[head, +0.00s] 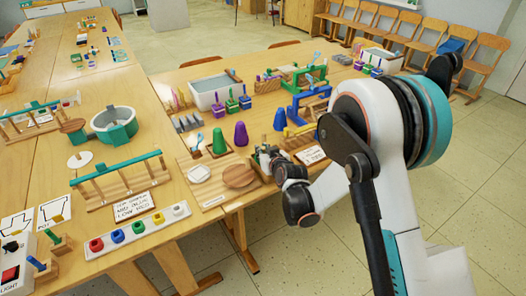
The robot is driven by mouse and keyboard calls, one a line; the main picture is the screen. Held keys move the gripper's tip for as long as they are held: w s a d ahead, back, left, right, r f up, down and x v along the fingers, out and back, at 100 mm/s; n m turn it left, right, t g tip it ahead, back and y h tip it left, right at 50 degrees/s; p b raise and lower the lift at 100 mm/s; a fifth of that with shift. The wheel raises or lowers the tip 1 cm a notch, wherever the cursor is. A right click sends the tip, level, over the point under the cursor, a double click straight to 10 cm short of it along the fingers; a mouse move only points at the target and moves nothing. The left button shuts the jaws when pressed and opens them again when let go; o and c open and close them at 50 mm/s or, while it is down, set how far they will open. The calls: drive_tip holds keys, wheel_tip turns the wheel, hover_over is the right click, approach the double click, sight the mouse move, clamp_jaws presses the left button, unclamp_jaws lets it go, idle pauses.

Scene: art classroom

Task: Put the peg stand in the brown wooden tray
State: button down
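My gripper (266,157) is small in the head view, at the near edge of the middle table. It is just right of a board with brown round discs. Its fingers are too small and too cluttered to tell whether they are open or holding anything. A brown wooden edge (258,171) shows beneath it, perhaps part of the wooden tray, mostly hidden by the gripper and wrist. I cannot single out the peg stand with certainty. Small wooden blocks with a green peg (57,241) and a blue peg (38,264) stand at the lower left.
A green cone (219,141) and purple cone (241,134) stand left of the gripper. A white board with coloured rings (139,230) lies on the near left table. Blue frames (309,104) and a white tub (212,90) stand behind. Open floor (345,255) lies at the lower right.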

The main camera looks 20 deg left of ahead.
idle(0.4)
drive_tip(key=c, duration=1.5)
unclamp_jaws()
drive_tip(key=v, duration=1.2)
